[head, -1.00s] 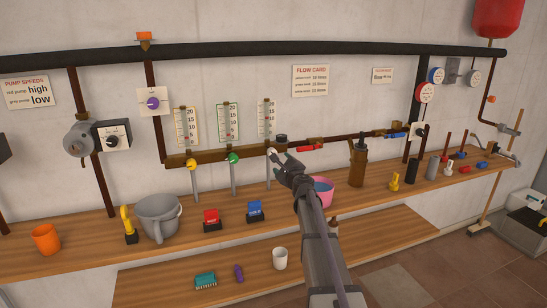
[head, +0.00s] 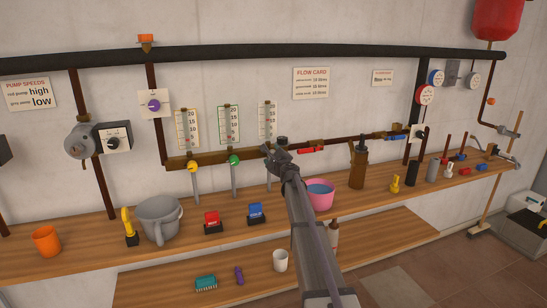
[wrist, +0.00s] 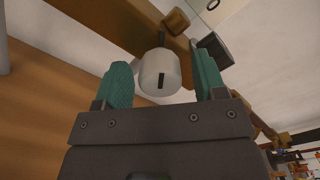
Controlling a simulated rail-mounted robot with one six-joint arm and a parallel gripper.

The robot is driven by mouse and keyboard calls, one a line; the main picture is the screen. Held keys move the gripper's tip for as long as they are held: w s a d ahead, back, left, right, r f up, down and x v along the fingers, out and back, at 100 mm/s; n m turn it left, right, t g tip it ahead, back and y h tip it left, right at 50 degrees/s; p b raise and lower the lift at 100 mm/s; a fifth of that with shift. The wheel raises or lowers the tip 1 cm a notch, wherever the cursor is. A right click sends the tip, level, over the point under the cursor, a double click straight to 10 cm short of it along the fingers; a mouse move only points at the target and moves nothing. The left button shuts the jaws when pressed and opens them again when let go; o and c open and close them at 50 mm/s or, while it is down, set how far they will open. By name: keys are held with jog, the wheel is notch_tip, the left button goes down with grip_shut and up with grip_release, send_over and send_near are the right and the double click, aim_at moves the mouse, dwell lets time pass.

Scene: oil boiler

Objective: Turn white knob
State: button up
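The white knob (wrist: 160,70) shows in the wrist view as a rounded white cap with a dark slot mark, set under a brown pipe (wrist: 125,18). My gripper (wrist: 165,62) is open, with one teal finger on each side of the knob and a narrow visible gap on both sides. In the head view my gripper (head: 270,153) is at the right end of the row of valves, below the third gauge (head: 267,120), and hides the white knob. The yellow knob (head: 193,166) and green knob (head: 235,159) are to its left.
A pink bowl (head: 320,201) stands on the bench (head: 285,222) right of my arm. A brown cylinder (head: 358,165) stands farther right. A dark fitting (wrist: 212,50) is close behind the right finger. A flow card (head: 311,83) hangs above.

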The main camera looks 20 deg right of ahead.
jog(key=c, duration=0.9)
jog(key=shift+n, duration=1.1)
jog(key=o, duration=0.9)
jog(key=shift+o, duration=0.2)
jog(key=shift+s, duration=0.1)
jog(key=s, duration=1)
jog(key=shift+s+a, duration=0.3)
jog(key=shift+a, duration=0.1)
